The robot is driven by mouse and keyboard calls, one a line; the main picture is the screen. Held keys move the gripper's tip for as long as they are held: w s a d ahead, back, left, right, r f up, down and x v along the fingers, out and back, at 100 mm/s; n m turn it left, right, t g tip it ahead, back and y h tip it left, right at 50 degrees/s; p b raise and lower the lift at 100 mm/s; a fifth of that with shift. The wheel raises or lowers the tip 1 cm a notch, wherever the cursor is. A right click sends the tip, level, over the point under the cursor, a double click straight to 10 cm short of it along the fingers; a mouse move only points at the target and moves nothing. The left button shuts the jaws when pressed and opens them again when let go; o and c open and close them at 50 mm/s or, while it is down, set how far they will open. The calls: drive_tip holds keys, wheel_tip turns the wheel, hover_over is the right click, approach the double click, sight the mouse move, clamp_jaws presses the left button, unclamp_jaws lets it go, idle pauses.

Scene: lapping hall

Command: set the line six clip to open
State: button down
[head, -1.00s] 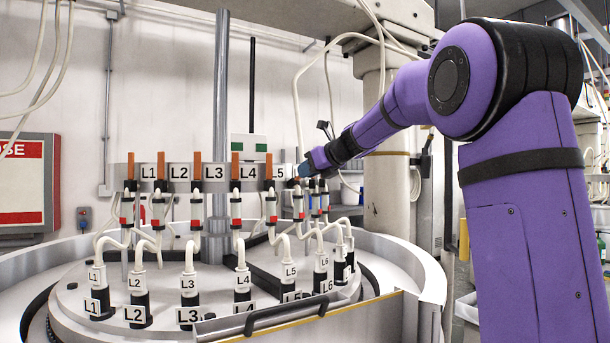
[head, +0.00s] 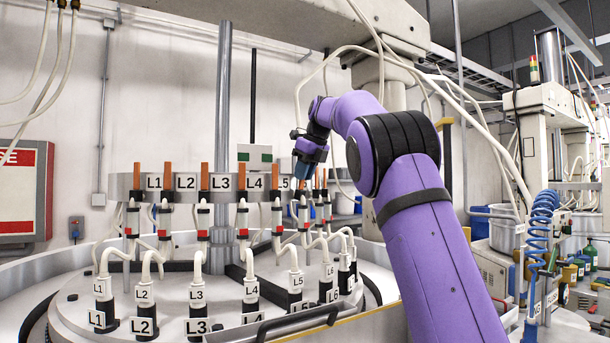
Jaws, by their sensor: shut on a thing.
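The line six hose fitting (head: 326,271), labelled L6, stands at the right of the round plate. Its white hose rises toward the clip row on the grey ring. The line six clip (head: 302,212) is seen only in part, its upper portion hidden by my gripper. The finger contact and the clip's lever position are too small and covered to make out.
Neighbouring clips with upright orange levers, such as line five's (head: 277,184), stand close on the left, others close on the right. A grey post (head: 222,100) rises behind the ring. A black handle (head: 298,322) lies at the front edge.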

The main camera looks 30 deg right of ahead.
drive_tip(key=shift+w+a+r+g, duration=0.1)
drive_tip(key=shift+w+g, duration=0.1)
drive_tip(key=shift+g, duration=0.2)
drive_tip(key=c, duration=1)
unclamp_jaws()
drive_tip(key=shift+c, duration=0.2)
drive_tip(key=a+v, duration=0.1)
drive_tip(key=v, duration=0.6)
drive_tip(key=shift+d+r, duration=0.15)
drive_tip(key=shift+d, duration=0.3)
